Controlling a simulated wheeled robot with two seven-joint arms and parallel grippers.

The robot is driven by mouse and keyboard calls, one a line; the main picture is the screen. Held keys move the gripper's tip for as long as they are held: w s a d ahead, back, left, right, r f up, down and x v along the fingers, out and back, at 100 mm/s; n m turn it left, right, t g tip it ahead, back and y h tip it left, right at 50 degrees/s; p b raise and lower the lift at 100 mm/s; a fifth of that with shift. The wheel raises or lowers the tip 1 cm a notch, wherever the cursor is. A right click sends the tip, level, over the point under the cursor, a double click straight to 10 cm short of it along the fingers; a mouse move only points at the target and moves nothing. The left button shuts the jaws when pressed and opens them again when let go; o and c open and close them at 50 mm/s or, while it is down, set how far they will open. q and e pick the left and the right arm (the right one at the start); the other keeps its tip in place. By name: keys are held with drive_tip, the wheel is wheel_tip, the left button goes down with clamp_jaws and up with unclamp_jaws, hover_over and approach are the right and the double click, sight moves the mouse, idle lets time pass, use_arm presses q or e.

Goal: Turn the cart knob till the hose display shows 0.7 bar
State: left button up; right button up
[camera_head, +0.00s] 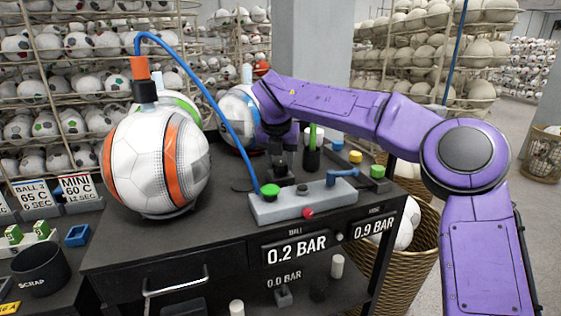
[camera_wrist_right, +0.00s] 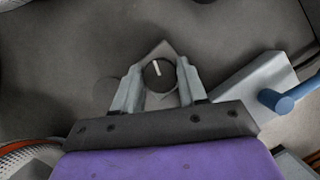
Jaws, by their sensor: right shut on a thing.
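The black knob (camera_wrist_right: 160,76) with a white pointer line shows in the right wrist view, between the fingers of my right gripper (camera_wrist_right: 157,84). The pointer aims nearly straight up in that view, leaning slightly left. My right gripper (camera_head: 285,168) comes down onto the cart top (camera_head: 225,205) in the head view and is shut on the knob, which it largely hides there. The hose display (camera_head: 374,227) on the cart's front reads 0.9 BAR. The ball display (camera_head: 295,251) beside it reads 0.2 BAR. My left gripper is not in view.
A grey valve block (camera_head: 300,203) with a green button, red knob and blue lever stands in front of my gripper. A blue hose (camera_head: 215,95) arches to the orange-striped ball (camera_head: 135,165) at left. A wicker basket (camera_head: 412,250) stands right of the cart.

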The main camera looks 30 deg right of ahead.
drive_tip(key=n+y+p, duration=0.1)
drive_tip(key=n, duration=0.1)
drive_tip(key=shift+r+n, duration=0.1)
drive_tip(key=shift+n, duration=0.3)
drive_tip(key=n+y+p, duration=0.1)
drive_tip(key=n, duration=0.1)
drive_tip(key=shift+s+d+r+n+t+p, duration=0.1)
drive_tip(key=shift+n+t+p, duration=0.3)
drive_tip(key=n+y+p, duration=0.1)
drive_tip(key=n+p, duration=0.4)
drive_tip(key=shift+d+y, duration=0.1)
drive_tip(key=shift+y, duration=0.3)
drive_tip(key=shift+f+n+y+p, duration=0.2)
drive_tip(key=shift+n+y+p, duration=0.3)
drive_tip(key=shift+n+p, duration=0.65)
drive_tip(key=o, duration=1.1)
drive_tip(key=shift+c, duration=0.2)
